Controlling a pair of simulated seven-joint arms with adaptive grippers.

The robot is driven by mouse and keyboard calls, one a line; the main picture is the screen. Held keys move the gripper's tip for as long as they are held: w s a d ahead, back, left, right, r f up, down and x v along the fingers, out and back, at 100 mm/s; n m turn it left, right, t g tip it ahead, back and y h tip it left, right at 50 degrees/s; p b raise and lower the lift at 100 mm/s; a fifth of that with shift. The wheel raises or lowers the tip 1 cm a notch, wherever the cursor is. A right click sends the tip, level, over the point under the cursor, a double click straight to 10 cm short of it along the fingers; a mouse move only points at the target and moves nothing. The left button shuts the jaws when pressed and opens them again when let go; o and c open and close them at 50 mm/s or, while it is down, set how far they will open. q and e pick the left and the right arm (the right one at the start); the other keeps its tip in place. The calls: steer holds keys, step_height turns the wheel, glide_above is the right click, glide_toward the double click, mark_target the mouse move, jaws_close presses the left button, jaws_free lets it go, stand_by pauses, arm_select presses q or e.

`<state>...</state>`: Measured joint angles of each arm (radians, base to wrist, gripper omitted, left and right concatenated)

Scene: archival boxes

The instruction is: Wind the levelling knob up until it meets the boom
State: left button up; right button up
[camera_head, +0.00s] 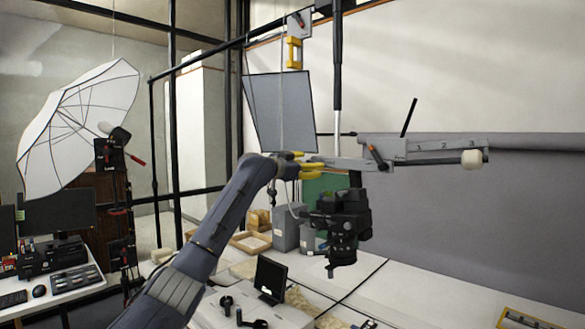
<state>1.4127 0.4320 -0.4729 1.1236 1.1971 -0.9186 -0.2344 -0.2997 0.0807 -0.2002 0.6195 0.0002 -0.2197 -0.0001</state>
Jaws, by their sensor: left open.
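The boom (430,146) is a long grey beam marked with numbers, running from the middle to the right. A cream, rounded knob (471,159), which looks like the levelling knob, sits at its right end by the lower edge. I cannot tell whether a gap is left between them. A black camera (343,218) hangs below the boom's left part. My left gripper (318,165), with yellow fingers, is open near the boom's left end, well left of the cream knob. Whether it touches the boom is unclear. My right gripper is not in view.
A dark upright pole (338,70) and a grey panel (280,108) stand near the boom. An orange-marked lever (376,156) and a black rod (409,117) are on the boom. A small monitor (270,280) stands on the white table (400,290). Space below the knob looks clear.

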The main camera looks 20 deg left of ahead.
arm_select(q)
steer(key=v, duration=0.9)
steer(key=shift+s, duration=0.3)
